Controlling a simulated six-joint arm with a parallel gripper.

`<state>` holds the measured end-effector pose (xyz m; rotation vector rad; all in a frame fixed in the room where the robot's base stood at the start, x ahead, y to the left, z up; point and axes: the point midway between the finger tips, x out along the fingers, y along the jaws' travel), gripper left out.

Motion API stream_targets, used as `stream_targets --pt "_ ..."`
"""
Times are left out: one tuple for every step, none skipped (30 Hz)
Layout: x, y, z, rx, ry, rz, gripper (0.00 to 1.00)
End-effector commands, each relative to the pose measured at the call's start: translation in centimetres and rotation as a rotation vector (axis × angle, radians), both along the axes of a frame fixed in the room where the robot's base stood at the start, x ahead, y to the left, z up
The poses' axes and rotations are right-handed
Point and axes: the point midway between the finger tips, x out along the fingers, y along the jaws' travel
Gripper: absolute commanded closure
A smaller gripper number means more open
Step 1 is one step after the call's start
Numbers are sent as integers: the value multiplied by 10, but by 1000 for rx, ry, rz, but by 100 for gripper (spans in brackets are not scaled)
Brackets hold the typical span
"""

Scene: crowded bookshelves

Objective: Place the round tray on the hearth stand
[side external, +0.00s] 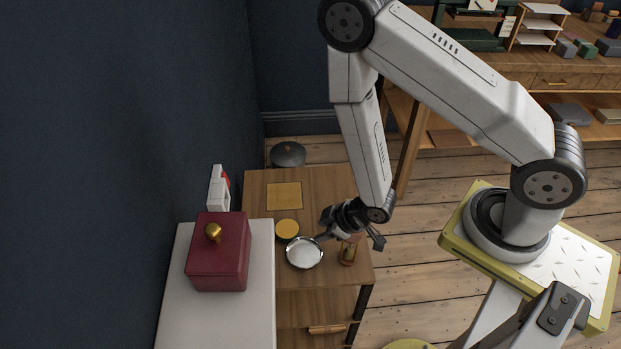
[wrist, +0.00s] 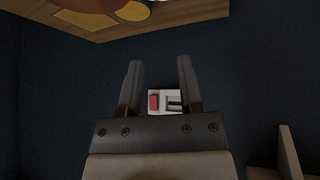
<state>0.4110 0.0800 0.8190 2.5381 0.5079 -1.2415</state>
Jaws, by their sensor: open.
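A round, silver-rimmed dish with a pale inside (side external: 304,254), the likeliest round tray, lies on the small wooden table (side external: 328,184). A grey handle-like part reaches from it toward my gripper. My gripper (side external: 350,226) is just right of the dish, above the table; contact cannot be told. In the wrist view my gripper (wrist: 159,62) is open, with nothing between its fingers. A dark grey round object (side external: 288,153) is beyond the table's far edge; I cannot tell whether it belongs to the hearth stand. No stand is clearly recognisable.
A yellow disc (side external: 287,229), a yellow square (side external: 284,196) and a brown object (side external: 348,252) are on the table. A red box with a gold knob (side external: 220,252) sits on a white surface (side external: 178,312), near a white-and-red item (side external: 218,188). A dark wall (side external: 120,130) bounds the left.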

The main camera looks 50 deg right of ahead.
Motion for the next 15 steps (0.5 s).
stream_targets --pt "-8 2 -9 2 -7 17 53" --pt "-11 3 -13 4 -17 26 53" --pt "-15 5 -18 7 -30 38 53" --pt "-18 6 -21 9 -39 46 53" --pt "-22 7 -25 12 -48 55 53" --pt "-27 8 -29 15 -60 66 53" --pt "-30 9 -32 18 -68 73 53" --pt "-33 10 -35 21 -77 79 53" --pt "-37 11 -38 24 -87 89 53" --pt "-40 11 -40 25 -93 95 53" --pt "-42 12 -42 28 -101 101 53" --pt "-46 12 -44 31 -110 107 53" --pt "-48 13 -45 32 -115 112 53" --pt "-50 13 -47 34 -119 116 53" --pt "-52 13 -48 36 -126 120 53"
